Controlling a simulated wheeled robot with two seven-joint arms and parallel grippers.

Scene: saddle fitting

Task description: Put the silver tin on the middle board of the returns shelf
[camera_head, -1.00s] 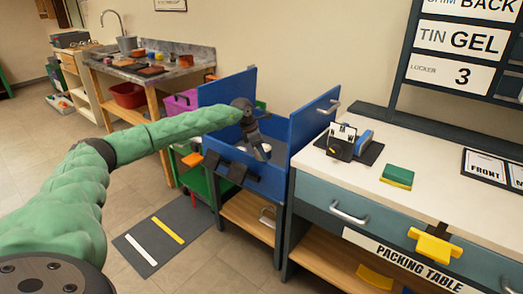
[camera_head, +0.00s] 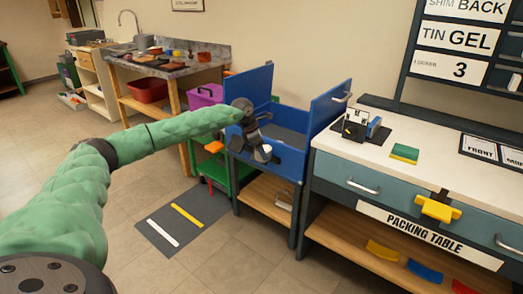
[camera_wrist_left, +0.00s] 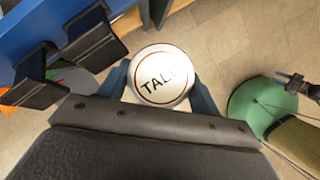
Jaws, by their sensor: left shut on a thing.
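My left gripper (camera_head: 262,150) is at the front of a blue open-topped box (camera_head: 319,128). It is shut on a round tin (camera_wrist_left: 161,75), seen from above in the left wrist view. The tin's pale top has a dark ring and lettering that reads "TAL", the rest being unclear. The tin's side is hidden, so I cannot tell if it is silver. In the left wrist view the tin is between the two fingers, with floor tiles behind it. The returns shelf cannot be made out for sure. My right gripper is not in view.
Black clips (camera_wrist_left: 92,40) stick out from the blue box's front wall, close to the tin. The packing table (camera_head: 440,147) stands to the right, with a green and yellow block (camera_head: 404,153) on it. A striped grey mat (camera_head: 176,224) lies on open floor. A workbench (camera_head: 185,65) stands behind.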

